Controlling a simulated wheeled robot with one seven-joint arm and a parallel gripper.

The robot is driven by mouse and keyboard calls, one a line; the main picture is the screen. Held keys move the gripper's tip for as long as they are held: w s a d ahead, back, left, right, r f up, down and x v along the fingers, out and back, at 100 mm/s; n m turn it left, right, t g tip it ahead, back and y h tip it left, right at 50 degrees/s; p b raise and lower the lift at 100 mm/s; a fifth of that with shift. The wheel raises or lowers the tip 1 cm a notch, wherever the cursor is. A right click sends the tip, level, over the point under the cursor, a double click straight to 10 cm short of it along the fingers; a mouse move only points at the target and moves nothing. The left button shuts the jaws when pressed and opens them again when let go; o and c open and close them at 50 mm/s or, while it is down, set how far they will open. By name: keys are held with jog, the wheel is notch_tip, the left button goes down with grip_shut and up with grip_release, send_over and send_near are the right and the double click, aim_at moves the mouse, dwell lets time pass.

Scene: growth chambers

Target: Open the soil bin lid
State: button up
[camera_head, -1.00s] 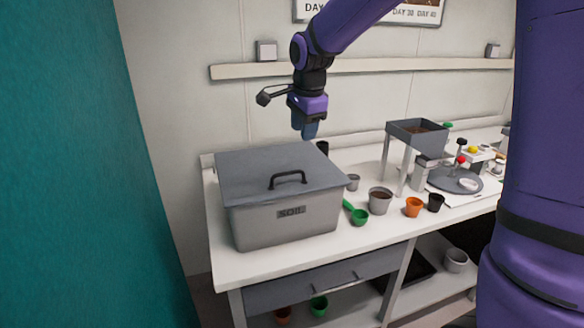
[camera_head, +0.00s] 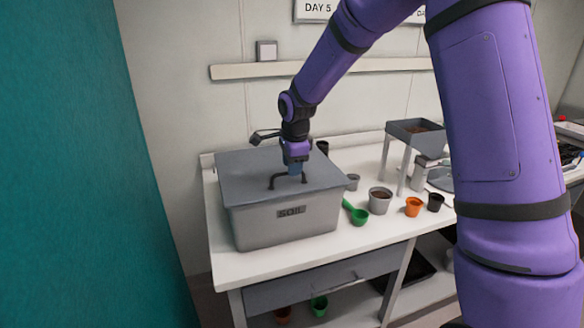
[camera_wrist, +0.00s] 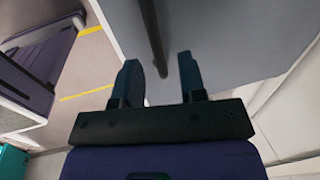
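The grey soil bin (camera_head: 285,220) stands on the bench with its label facing front. Its flat grey lid (camera_head: 245,168) lies closed on top, with a black bar handle (camera_head: 272,182) near the front edge. My gripper (camera_head: 295,172) points down at the handle and hides its middle part. In the wrist view, my gripper's two fingers (camera_wrist: 161,80) are apart, with the dark handle (camera_wrist: 153,35) running into the space between them over the grey lid (camera_wrist: 220,35). Whether a finger touches the handle cannot be told.
A green scoop (camera_head: 357,214), a grey pot (camera_head: 380,200), an orange pot (camera_head: 413,206) and a black pot (camera_head: 435,202) stand right of the bin. A sieve stand (camera_head: 415,130) is behind them. A teal panel (camera_head: 80,160) fills the left side.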

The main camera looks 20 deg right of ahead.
jog(key=shift+w+f, duration=0.1)
jog(key=shift+f, duration=0.45)
grip_shut()
jog(key=shift+r, duration=0.15)
